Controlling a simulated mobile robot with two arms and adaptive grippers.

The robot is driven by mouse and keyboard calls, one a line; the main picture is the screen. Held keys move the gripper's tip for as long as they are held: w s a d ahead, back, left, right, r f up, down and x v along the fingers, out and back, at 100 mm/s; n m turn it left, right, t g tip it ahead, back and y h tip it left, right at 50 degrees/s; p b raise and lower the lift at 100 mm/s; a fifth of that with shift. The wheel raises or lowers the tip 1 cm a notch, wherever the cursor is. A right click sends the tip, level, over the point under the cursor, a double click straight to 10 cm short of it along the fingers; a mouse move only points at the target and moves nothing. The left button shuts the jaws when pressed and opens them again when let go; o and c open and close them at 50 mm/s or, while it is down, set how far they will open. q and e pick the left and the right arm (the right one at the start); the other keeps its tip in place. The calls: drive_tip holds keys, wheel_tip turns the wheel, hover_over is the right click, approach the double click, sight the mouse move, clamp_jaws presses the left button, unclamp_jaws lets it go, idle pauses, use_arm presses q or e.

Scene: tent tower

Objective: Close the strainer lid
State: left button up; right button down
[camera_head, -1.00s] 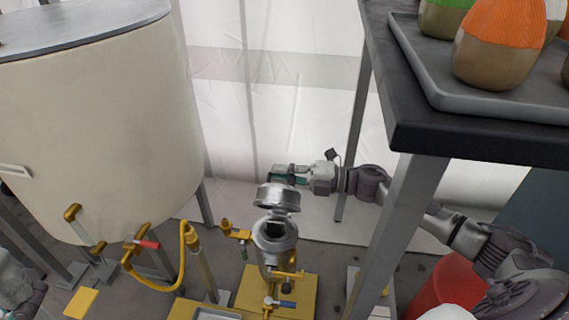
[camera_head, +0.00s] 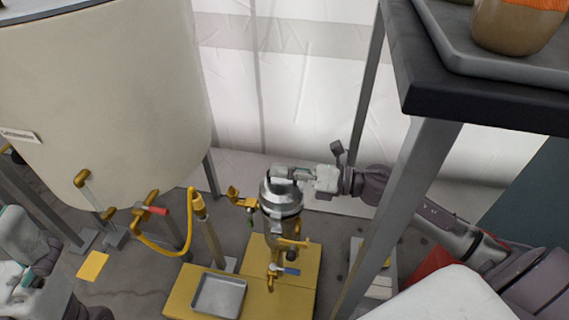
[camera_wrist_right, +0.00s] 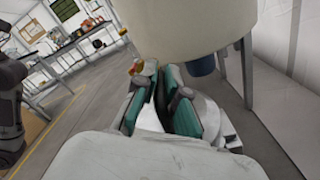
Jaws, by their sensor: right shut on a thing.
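The metal strainer (camera_head: 279,230) stands upright on a yellow platform. Its round silver lid (camera_head: 283,195) lies over the top, and the opening no longer shows. Whether it is fully seated cannot be told. My right gripper (camera_head: 286,173) reaches in from the right and is shut on the lid at its back upper edge; the exact contact is hard to see. In the right wrist view the teal-padded fingers (camera_wrist_right: 168,90) are close together, and the lid cannot be made out. My left gripper (camera_head: 18,272) is at the far left, away from the strainer, its jaws unclear.
A large cream tank (camera_head: 105,110) with brass valves and a yellow hose (camera_head: 165,250) stands left of the strainer. A metal tray (camera_head: 219,294) lies on the yellow platform (camera_head: 258,250). A dark table (camera_head: 480,120) and its leg (camera_head: 395,220) stand close to my right arm.

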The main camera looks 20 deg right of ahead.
drive_tip(key=shift+s+a+f+n+b, duration=0.3)
drive_tip(key=shift+s+a+f+n, duration=0.15)
drive_tip(key=shift+n, duration=0.25)
drive_tip(key=shift+s+f, duration=0.15)
drive_tip(key=c, duration=1.2)
unclamp_jaws()
drive_tip(key=shift+c, duration=0.2)
drive_tip(key=shift+d, duration=0.1)
drive_tip(key=v, duration=1.1)
drive_tip(key=shift+s+d, duration=0.2)
drive_tip(key=shift+d, duration=0.05)
